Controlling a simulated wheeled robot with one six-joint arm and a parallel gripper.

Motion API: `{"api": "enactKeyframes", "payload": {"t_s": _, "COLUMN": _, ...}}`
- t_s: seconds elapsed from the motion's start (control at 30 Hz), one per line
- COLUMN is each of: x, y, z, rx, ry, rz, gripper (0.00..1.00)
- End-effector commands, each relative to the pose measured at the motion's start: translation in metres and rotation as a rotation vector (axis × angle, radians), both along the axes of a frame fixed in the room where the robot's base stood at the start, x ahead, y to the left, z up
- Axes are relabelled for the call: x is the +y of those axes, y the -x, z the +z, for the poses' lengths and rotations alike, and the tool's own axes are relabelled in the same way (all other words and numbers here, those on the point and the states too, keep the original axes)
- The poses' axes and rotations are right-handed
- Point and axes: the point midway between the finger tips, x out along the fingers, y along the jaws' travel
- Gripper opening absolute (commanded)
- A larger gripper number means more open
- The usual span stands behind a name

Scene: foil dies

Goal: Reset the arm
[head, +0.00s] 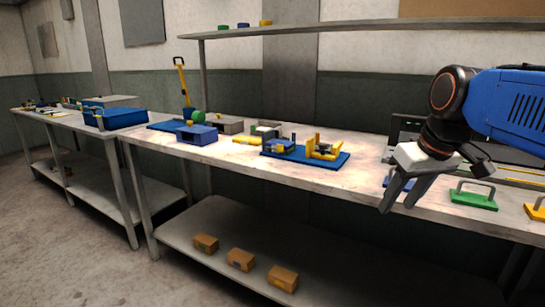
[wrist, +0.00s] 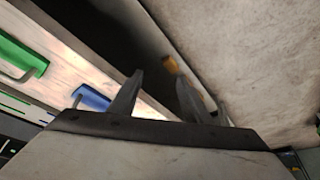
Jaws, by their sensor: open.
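My blue arm (head: 510,100) reaches in from the right in the head view. My gripper (head: 398,192) hangs from it, fingers pointing down, by the front edge of the workbench. In the wrist view my gripper (wrist: 155,95) has its two grey fingers spread with nothing between them. A blue plate with a handle (head: 388,182) is partly hidden behind the fingers; it also shows in the wrist view (wrist: 92,97). A green plate with a handle (head: 473,201) lies to the right of my gripper, and a yellow one (head: 537,210) is at the picture's right edge.
The workbench (head: 345,192) carries a blue fixture board with yellow parts (head: 305,151) and a blue box (head: 197,135). A shelf (head: 300,29) runs above. Several brown boxes, one here (head: 240,259), sit on the lower shelf. Blue bins (head: 122,117) stand on the left table.

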Motion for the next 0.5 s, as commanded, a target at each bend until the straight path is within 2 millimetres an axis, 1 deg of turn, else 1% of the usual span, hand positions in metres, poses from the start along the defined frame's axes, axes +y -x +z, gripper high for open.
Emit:
{"api": "enactKeyframes", "payload": {"t_s": 0.03, "x": 0.0, "y": 0.016, "z": -0.016, "rx": -0.001, "ry": 0.001, "rz": -0.021, "gripper": 0.44}}
{"api": "enactKeyframes", "payload": {"t_s": 0.17, "x": -0.003, "y": 0.05, "z": -0.059, "rx": -0.008, "ry": 0.002, "rz": -0.082, "gripper": 0.44}}
{"api": "enactKeyframes", "payload": {"t_s": 0.3, "x": -0.007, "y": 0.086, "z": -0.107, "rx": -0.016, "ry": 0.002, "rz": -0.144, "gripper": 0.44}}
{"api": "enactKeyframes", "payload": {"t_s": 0.4, "x": -0.009, "y": 0.108, "z": -0.139, "rx": -0.023, "ry": 0.001, "rz": -0.183, "gripper": 0.44}}
{"api": "enactKeyframes", "payload": {"t_s": 0.5, "x": -0.011, "y": 0.125, "z": -0.164, "rx": -0.029, "ry": 0.0, "rz": -0.212, "gripper": 0.44}}
